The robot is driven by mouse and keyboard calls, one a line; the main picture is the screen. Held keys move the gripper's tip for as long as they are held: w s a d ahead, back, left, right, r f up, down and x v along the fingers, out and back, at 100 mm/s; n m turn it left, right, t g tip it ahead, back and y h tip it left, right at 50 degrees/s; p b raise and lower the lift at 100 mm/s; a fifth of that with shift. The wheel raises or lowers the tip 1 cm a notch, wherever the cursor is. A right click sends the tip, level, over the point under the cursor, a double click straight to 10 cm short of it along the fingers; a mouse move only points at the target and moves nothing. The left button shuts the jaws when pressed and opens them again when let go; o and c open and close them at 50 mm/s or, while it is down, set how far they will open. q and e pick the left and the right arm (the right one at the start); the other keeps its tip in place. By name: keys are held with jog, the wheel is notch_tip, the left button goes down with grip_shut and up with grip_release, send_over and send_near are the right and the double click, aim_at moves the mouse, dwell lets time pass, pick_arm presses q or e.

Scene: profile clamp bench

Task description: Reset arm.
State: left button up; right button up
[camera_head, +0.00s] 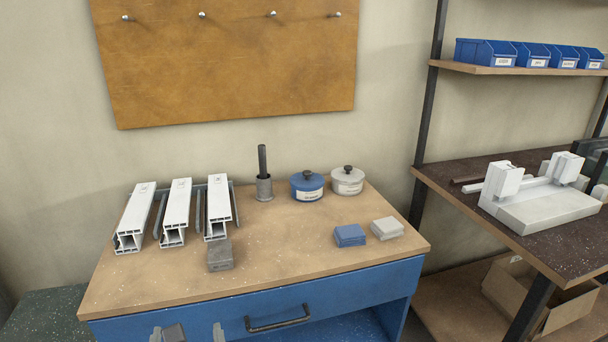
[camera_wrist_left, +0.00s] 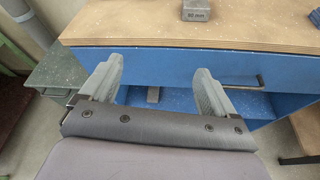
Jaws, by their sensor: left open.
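My left gripper (camera_head: 187,332) is at the bottom edge of the head view, in front of the blue bench. Its two fingers also show in the left wrist view (camera_wrist_left: 155,78), spread wide apart. It is open, and I see nothing held between the fingertips. It is apart from the bench top. My right gripper is in neither view.
The wooden bench top (camera_head: 300,245) holds three white profiles (camera_head: 178,200), a grey block (camera_head: 220,257), a blue pot (camera_head: 307,187), a white pot (camera_head: 347,181) and folded cloths (camera_head: 350,236). A drawer handle (camera_head: 278,320) sticks out. A white clamp fixture (camera_head: 545,205) stands right.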

pick_arm(q)
jog(key=a+m+y, duration=0.2)
jog(key=a, duration=0.8)
jog(key=s+a+f+n+g+h, duration=0.1)
jog(key=s+f+n+h, duration=0.2)
jog(key=s+f+n, duration=0.45)
jog(key=s+f+n+g+h, duration=0.1)
jog(key=s+f+n+h, duration=0.3)
jog(key=n, duration=0.7)
jog(key=s+a+f+n+g+h, duration=0.1)
jog(key=s+f+n+g+h, duration=0.15)
jog(key=f+n, duration=0.65)
jog(key=d+r+n+t, duration=0.1)
jog(key=d+n+t, duration=0.1)
jog(key=d+n, duration=0.4)
jog(key=d, duration=0.4)
jog(key=shift+d+r, duration=0.2)
jog(key=shift+d, duration=0.05)
